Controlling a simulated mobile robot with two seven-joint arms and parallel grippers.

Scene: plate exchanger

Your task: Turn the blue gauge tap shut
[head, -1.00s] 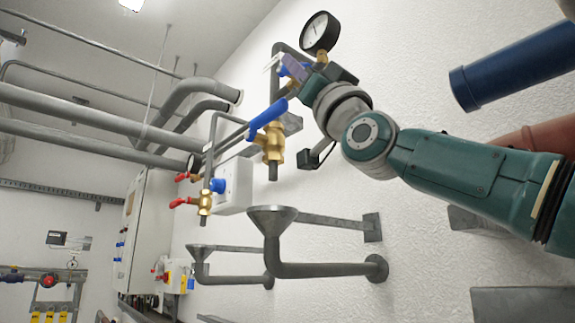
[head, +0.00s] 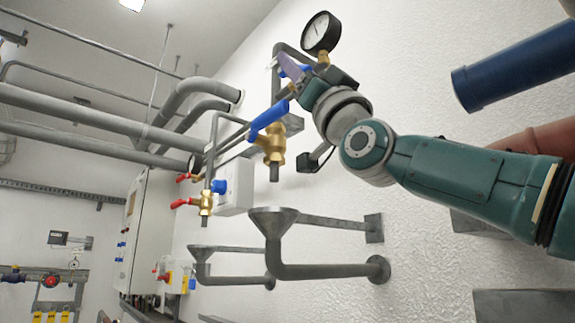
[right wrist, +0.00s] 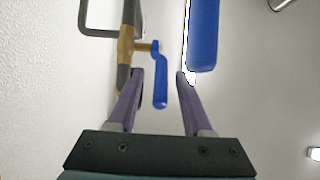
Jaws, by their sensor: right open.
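The blue gauge tap (right wrist: 160,82) is a small cranked blue handle on a brass body (right wrist: 126,45) in the right wrist view. Its lower end hangs between the two purple fingers of my right gripper (right wrist: 160,74). The gripper is open, with gaps on both sides of the handle. In the head view, my right gripper (head: 289,67) is at the pipe below the round gauge (head: 320,33). It covers most of the tap there; only a bit of blue (head: 282,71) shows. My left gripper is out of view.
A larger blue lever (head: 268,118) on a brass valve (head: 273,145) is just below the gripper; it also shows beside the right finger in the right wrist view (right wrist: 203,35). Grey funnel drains (head: 272,220) stand lower down. A dark blue pipe (head: 515,65) is at upper right.

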